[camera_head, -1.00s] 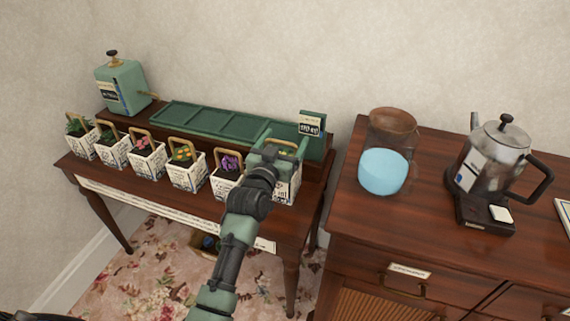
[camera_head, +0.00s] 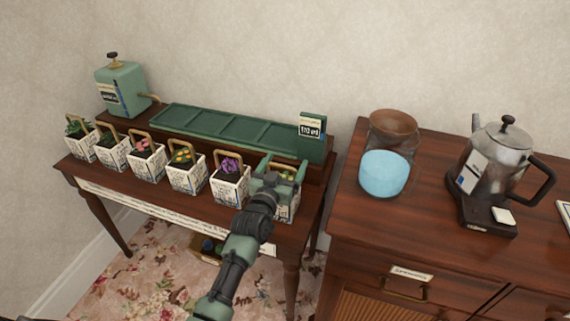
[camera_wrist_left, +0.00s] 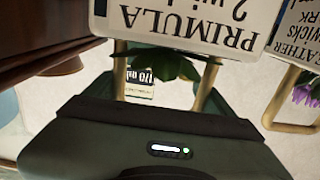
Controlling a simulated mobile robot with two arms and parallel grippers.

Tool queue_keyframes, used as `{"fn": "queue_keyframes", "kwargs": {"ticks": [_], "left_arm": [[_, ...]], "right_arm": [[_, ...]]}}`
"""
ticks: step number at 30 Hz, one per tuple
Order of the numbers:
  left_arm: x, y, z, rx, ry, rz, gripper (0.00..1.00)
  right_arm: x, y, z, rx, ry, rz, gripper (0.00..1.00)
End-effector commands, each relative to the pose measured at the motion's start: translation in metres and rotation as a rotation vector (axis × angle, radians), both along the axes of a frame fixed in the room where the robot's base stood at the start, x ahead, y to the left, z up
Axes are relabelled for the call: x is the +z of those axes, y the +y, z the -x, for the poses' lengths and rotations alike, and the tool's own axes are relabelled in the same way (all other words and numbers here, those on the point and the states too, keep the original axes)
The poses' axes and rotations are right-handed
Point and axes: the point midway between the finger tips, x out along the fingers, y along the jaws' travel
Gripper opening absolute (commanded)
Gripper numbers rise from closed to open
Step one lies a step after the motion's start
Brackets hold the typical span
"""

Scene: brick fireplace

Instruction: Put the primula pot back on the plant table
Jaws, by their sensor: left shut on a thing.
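The primula pot (camera_head: 288,210) is a white, printed square pot with a brass handle, at the right end of the row on the plant table (camera_head: 312,190). My left gripper (camera_head: 279,173) is shut on its handle from above and hides much of the pot and plant. The wrist view shows the pot's PRIMULA label (camera_wrist_left: 190,25) upside down, with green leaves and the handle close to the gripper. The pot looks upright; whether its base touches the tabletop I cannot tell. My right gripper is not in view.
A pot with purple flowers (camera_head: 230,185) stands close to the left, with several more pots beyond it. A green tray (camera_head: 215,130) and a small green box (camera_head: 312,135) are behind. A wooden cabinet (camera_head: 350,225) stands at the right, holding a blue-and-brown vessel (camera_head: 384,173) and a kettle (camera_head: 490,165).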

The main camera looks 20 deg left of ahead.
Motion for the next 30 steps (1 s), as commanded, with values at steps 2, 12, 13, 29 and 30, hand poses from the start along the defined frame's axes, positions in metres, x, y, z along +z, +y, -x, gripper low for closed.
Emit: {"fn": "queue_keyframes", "kwargs": {"ticks": [2,12,13,29,30], "left_arm": [[-0.001,0.0,0.0,0.0,0.0,-0.001,1.0],[0.002,0.0,0.002,0.0,0.001,-0.001,1.0],[0.002,0.0,0.006,0.0,0.001,-0.001,1.0],[0.001,0.003,0.106,0.0,0.002,-0.001,1.0],[0.002,0.004,0.11,0.0,0.001,-0.001,1.0]], "right_arm": [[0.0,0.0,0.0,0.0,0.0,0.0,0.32],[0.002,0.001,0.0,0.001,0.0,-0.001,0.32],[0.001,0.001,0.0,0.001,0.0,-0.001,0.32],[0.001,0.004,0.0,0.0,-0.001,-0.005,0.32],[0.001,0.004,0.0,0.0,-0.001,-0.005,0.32]]}}
